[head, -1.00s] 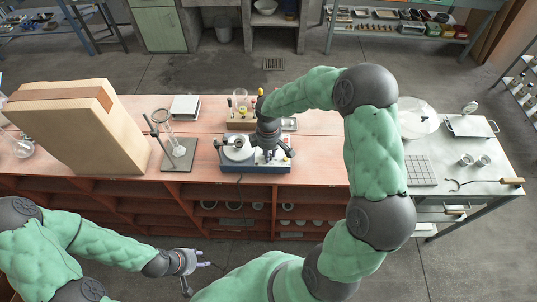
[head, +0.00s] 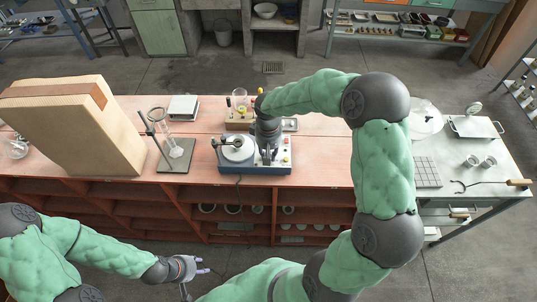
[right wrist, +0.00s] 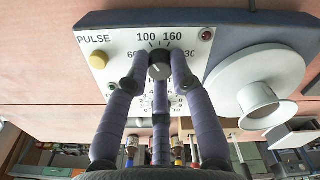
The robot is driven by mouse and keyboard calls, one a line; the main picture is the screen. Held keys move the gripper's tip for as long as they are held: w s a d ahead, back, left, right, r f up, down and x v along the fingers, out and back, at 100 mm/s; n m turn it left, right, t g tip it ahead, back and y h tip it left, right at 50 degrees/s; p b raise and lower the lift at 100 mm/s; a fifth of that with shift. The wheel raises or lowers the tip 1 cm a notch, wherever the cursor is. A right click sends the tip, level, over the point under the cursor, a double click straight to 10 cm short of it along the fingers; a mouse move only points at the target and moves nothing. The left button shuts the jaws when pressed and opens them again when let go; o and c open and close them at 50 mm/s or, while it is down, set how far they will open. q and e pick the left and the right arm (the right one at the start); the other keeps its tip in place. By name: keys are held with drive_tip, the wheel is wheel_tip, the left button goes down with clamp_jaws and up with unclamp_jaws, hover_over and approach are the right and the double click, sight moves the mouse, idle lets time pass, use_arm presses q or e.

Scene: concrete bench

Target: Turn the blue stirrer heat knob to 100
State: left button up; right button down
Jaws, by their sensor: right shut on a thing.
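The blue stirrer (head: 280,170) stands on the bench, with a white top panel and a round plate on its left in the head view. In the right wrist view its heat knob (right wrist: 159,64) is dark, on a dial whose visible marks include 100 and 160. My right gripper (right wrist: 160,68) points down at the panel and is shut on this knob; the fingers hide part of the dial and the knob's pointer is hard to read. A second dial shows partly behind the fingers. My left gripper (head: 194,280) is open and empty, low in front of the bench.
A stand with a flask (head: 174,150), a white scale (head: 184,107) and a wooden block with a beaker (head: 240,118) stand near the stirrer. A large tan box (head: 75,125) is at the left. A metal side table (head: 475,200) is at the right.

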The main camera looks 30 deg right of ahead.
drive_tip(key=shift+m, duration=0.6)
drive_tip(key=c, duration=1.1)
unclamp_jaws()
drive_tip(key=shift+o, duration=0.2)
wheel_tip(320, 180, up, 12)
